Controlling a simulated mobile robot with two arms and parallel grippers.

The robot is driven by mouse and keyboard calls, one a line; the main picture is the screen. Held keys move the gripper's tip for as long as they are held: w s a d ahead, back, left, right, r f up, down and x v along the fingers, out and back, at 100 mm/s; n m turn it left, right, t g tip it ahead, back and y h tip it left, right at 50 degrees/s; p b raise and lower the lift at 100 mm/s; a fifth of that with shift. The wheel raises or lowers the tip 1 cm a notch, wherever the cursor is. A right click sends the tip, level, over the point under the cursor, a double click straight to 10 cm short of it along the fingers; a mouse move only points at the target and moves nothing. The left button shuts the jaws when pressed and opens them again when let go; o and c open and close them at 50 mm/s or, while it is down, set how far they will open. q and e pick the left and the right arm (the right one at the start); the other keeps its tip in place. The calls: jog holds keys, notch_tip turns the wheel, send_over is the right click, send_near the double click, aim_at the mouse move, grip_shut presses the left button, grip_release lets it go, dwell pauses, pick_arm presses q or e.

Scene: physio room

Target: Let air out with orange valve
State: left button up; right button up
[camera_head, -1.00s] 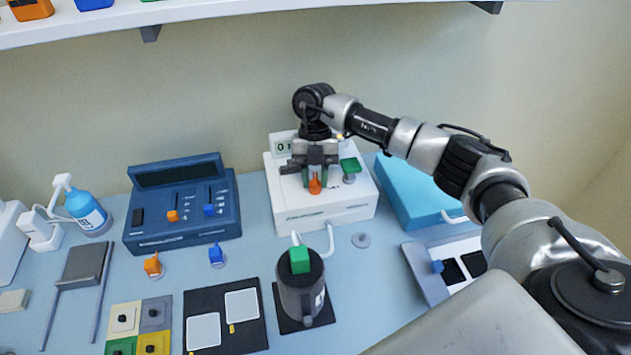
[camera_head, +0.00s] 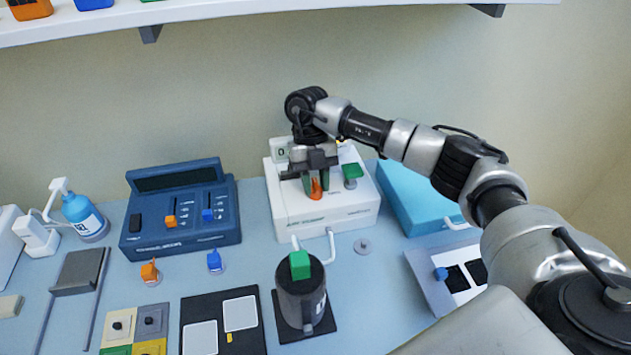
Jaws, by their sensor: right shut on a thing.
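The orange valve (camera_head: 316,188) stands on top of the white pump unit (camera_head: 340,215), towards its front. My right gripper (camera_head: 311,184) points down over the unit, with its fingers shut on the orange valve. The valve looks turned and leans a little. A green valve (camera_head: 351,171) sits on the same unit, just right of the gripper. A small display (camera_head: 281,152) at the unit's back left is partly hidden by my gripper and shows a 0. My left gripper is not in view.
A dark blue console (camera_head: 180,222) with orange and blue sliders stands left. A grey cylinder with a green top (camera_head: 302,300) stands in front of the unit, and a light blue box (camera_head: 412,195) lies right. A white shelf (camera_head: 250,12) hangs above.

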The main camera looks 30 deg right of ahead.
jog(key=o, duration=0.6)
jog(key=shift+r, duration=0.1)
jog(key=b+v, duration=0.1)
jog(key=v, duration=1)
